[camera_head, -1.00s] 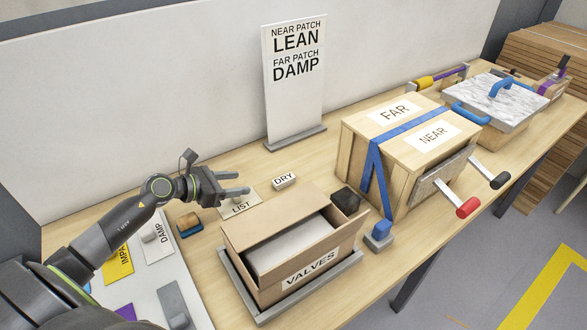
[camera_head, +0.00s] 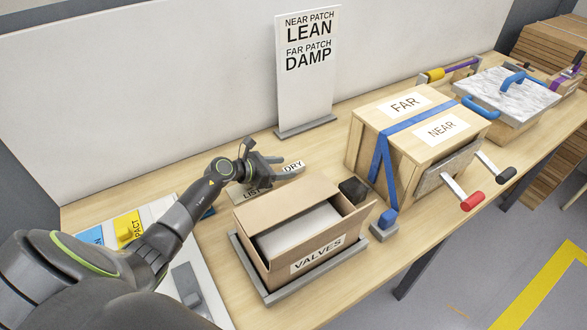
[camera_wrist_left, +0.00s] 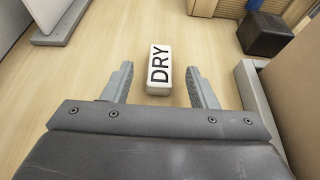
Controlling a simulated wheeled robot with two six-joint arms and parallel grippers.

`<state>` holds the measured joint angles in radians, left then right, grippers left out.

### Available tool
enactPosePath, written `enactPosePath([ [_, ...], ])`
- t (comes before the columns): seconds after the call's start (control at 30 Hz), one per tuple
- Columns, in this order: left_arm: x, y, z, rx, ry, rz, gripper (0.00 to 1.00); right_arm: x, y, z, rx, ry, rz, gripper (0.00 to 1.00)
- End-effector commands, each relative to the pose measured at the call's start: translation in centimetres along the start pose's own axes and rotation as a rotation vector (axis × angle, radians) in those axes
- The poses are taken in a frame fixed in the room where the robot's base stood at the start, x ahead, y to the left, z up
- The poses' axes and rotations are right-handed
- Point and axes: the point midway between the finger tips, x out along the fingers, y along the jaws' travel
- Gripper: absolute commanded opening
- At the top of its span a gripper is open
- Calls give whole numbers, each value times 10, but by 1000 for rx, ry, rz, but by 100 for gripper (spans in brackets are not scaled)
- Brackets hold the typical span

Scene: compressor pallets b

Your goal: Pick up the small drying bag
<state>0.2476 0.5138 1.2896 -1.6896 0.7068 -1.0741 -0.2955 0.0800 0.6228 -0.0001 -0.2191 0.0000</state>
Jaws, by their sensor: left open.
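The small drying bag (camera_head: 293,167) is a white block-like packet marked DRY, lying on the wooden table behind the VALVES box. My left gripper (camera_head: 284,164) is open and low over the table, right at the bag, partly covering it in the head view. In the left wrist view the bag (camera_wrist_left: 159,69) lies between and slightly beyond the two fingertips (camera_wrist_left: 160,78), with a gap on each side. The right gripper is not in view.
The open VALVES carton (camera_head: 300,235) on its grey tray stands just in front of the gripper. A black block (camera_head: 353,190) and a strapped wooden crate (camera_head: 410,150) stand to the right. The LEAN/DAMP sign (camera_head: 307,70) stands behind. A LIST card (camera_head: 252,193) lies beside the gripper.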

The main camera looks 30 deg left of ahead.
Motion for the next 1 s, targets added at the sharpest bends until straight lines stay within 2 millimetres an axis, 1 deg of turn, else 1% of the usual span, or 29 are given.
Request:
enactPosePath([
  [0.2, 31, 0, 2, -2, -2, -1, 53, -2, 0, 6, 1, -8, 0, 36],
  [0.33, 44, 0, 2, -1, -3, 0, 53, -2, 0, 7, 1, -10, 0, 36],
  [0.47, 50, -1, 1, -1, -2, 0, 53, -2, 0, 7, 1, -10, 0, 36],
  [0.7, 51, 0, 1, 0, -1, 0, 53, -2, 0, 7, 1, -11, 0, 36],
  [0.77, 51, 0, 1, 0, -1, 0, 46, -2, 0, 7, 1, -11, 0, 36],
  [1.0, 51, 0, 1, 0, -1, 0, 15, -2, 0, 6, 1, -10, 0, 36],
])
